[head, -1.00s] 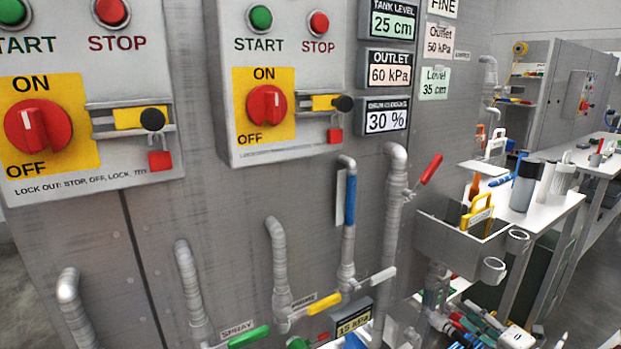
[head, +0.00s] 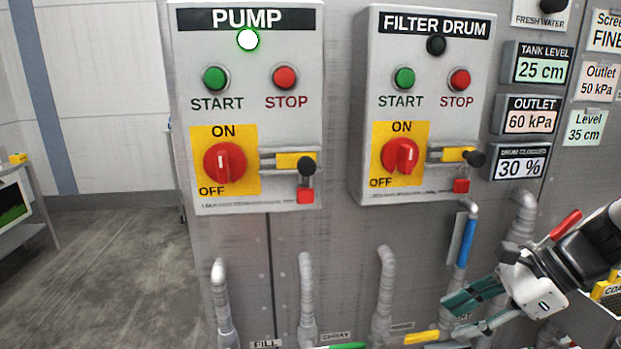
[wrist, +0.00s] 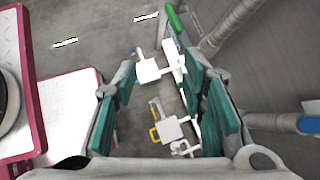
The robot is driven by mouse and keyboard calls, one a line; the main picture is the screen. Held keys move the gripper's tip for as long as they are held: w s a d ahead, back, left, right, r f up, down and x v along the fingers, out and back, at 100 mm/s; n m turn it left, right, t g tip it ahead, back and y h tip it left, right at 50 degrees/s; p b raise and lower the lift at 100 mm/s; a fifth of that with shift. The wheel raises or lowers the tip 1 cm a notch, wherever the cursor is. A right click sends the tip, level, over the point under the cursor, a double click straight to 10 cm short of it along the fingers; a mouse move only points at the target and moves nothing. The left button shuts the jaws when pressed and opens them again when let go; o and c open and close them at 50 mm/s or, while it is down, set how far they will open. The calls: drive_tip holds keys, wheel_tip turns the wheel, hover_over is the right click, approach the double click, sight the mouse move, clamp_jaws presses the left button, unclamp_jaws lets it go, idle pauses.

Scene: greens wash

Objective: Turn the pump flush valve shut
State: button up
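No label reading pump flush is legible, so I cannot tell which valve it is. Along the lower panel in the head view are a green valve handle (head: 346,346), a yellow valve handle (head: 421,336), an upright blue valve handle (head: 467,242) and a slanted red valve handle (head: 565,224). My gripper (head: 462,312) is at the lower right, below the blue handle, and hides part of the pipes. In the wrist view its teal fingers (wrist: 162,88) are spread with nothing held. Small white fittings, a yellow piece (wrist: 153,134) and a green piece (wrist: 174,20) show beyond them.
The pump box (head: 250,110), its top lamp lit, and the filter drum box (head: 425,105) hang above. Grey pipes (head: 386,290) stand out from the panel. A red-edged white surface (wrist: 75,115) is left in the wrist view. Floor at left (head: 110,270) is clear.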

drive_tip(key=s+a+r+n+h+p, duration=0.3)
drive_tip(key=s+a+r+n+h, duration=0.1)
drive_tip(key=s+r+n, duration=0.3)
drive_tip(key=s+a+r+n+t+h+p, duration=0.1)
drive_tip(key=s+a+r+n+h+p, duration=0.2)
drive_tip(key=s+r+n, duration=0.5)
drive_tip(key=shift+s+a+r+n+h, duration=0.15)
drive_tip(key=shift+s+a+n+h, duration=0.35)
drive_tip(key=shift+s+n, duration=1.75)
drive_tip(key=shift+w+n, duration=0.75)
drive_tip(key=shift+w, duration=0.05)
